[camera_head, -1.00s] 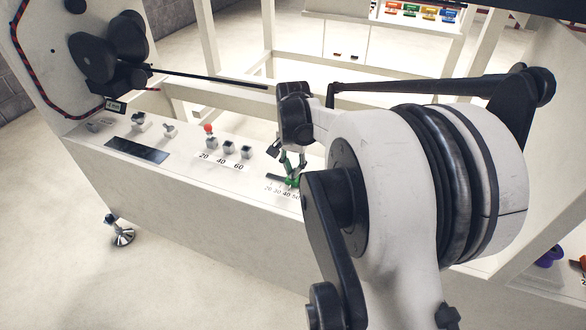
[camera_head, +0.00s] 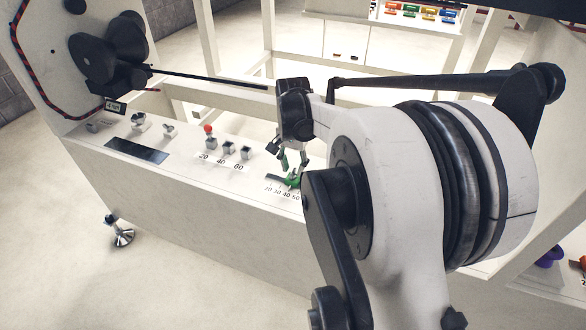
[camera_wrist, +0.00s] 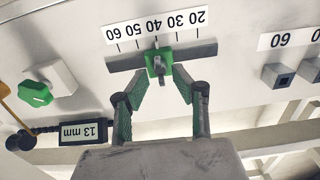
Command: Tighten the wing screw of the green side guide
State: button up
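The green side guide (camera_wrist: 152,58) sits on a dark slotted rail (camera_wrist: 185,53) below a 20 to 60 scale. In the head view it shows as a small green patch (camera_head: 294,182), partly hidden by my arm. Its grey wing screw (camera_wrist: 158,67) stands up from the guide. My gripper (camera_wrist: 160,80) has green-padded fingers spread apart, one on each side of the wing screw, with gaps visible. It also shows in the head view (camera_head: 294,166), just above the guide.
A green knob (camera_wrist: 36,94) and a "13 mm" display (camera_wrist: 83,132) lie left in the wrist view. Grey blocks by another scale (camera_wrist: 277,76) lie right. In the head view, a red-topped post (camera_head: 208,130) and clamps stand left of my gripper on the white panel.

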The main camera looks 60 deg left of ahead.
aim_at(293, 171)
notch_tip(293, 171, up, 11)
dwell(0.4)
dwell(0.4)
